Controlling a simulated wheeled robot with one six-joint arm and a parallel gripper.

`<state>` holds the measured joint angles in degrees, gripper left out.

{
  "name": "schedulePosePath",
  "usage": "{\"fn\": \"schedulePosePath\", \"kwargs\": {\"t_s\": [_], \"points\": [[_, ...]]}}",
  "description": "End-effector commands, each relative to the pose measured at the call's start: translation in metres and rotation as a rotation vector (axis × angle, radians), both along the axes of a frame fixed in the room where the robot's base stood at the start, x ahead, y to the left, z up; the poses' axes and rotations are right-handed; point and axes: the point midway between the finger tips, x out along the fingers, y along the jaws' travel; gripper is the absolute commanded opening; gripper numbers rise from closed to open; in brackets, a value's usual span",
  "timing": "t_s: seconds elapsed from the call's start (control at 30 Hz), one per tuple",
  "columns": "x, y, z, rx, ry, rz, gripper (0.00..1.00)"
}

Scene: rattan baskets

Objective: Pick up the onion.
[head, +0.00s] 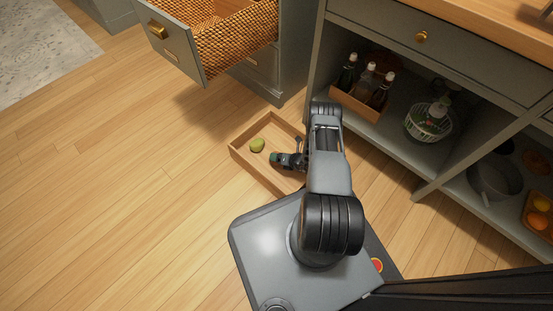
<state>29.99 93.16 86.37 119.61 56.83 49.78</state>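A small yellow-green round thing (257,145), which may be the onion, lies in a shallow wooden tray (243,160) on the floor. It is too small for me to be sure what it is. My gripper (275,157) is over the tray, just right of and slightly nearer than the round thing. They look apart in this view. The gripper's fingers are small and dark, and I cannot tell whether they are open or shut. My arm hides the right part of the tray.
A grey cabinet with an open rattan drawer (183,50) stands behind the tray. On the right, open shelves hold a bottle crate (354,105), a white basket (428,123), a pot (495,180) and orange fruit (538,220). The wooden floor on the left is clear.

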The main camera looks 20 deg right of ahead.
Motion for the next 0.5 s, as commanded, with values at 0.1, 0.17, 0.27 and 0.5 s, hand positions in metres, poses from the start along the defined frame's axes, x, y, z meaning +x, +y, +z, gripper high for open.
{"fn": "schedulePosePath", "kwargs": {"t_s": [0.1, 0.17, 0.27, 0.5], "points": [[-0.0015, 0.0041, -0.0032, 0.002, 0.006, 0.009, 0.54], [-0.0017, 0.0044, -0.0034, 0.002, 0.005, 0.009, 0.48], [-0.0021, 0.0044, -0.0034, 0.003, 0.007, 0.009, 0.46], [-0.0034, 0.0034, -0.0005, 0.005, 0.009, 0.006, 0.46]]}}
